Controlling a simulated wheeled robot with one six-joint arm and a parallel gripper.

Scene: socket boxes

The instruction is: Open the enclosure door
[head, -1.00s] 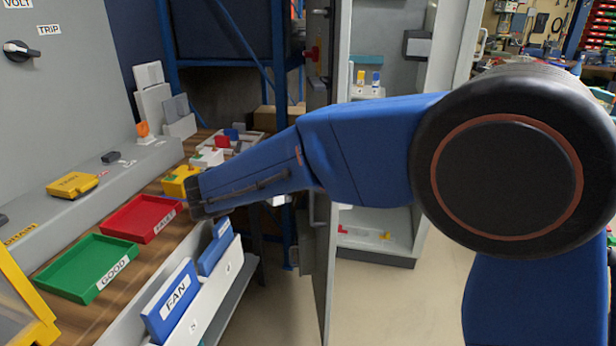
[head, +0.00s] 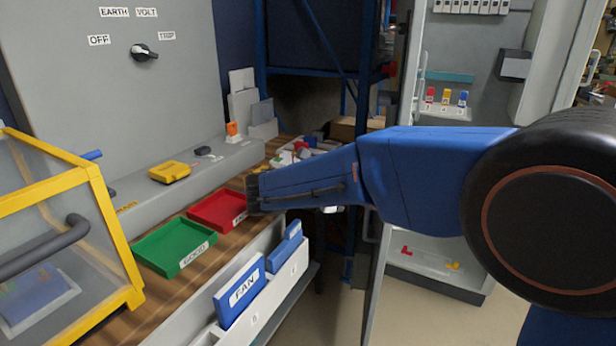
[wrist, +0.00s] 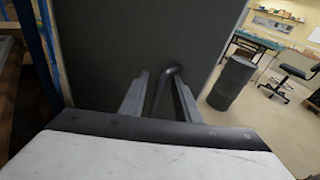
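A yellow-framed enclosure (head: 108,215) with clear panels stands at the left edge of the head view. A dark bar handle (head: 45,250) crosses its front, which looks closed, and a blue item lies inside. A tall grey cabinet (head: 500,60) stands open at the right. Its door (head: 397,200) is swung out and seen nearly edge-on. In the wrist view a dark door panel (wrist: 150,35) fills the middle. My gripper (wrist: 160,95) is open, with a curved dark handle (wrist: 167,80) between its spread fingers. My gripper is hidden in the head view.
A green tray (head: 150,250) and a red tray (head: 200,212) lie on the wooden bench beside the enclosure. A rack with a blue FAN folder (head: 238,292) hangs at the bench front. A dark drum (wrist: 232,85) and a chair (wrist: 290,75) stand on the floor beyond.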

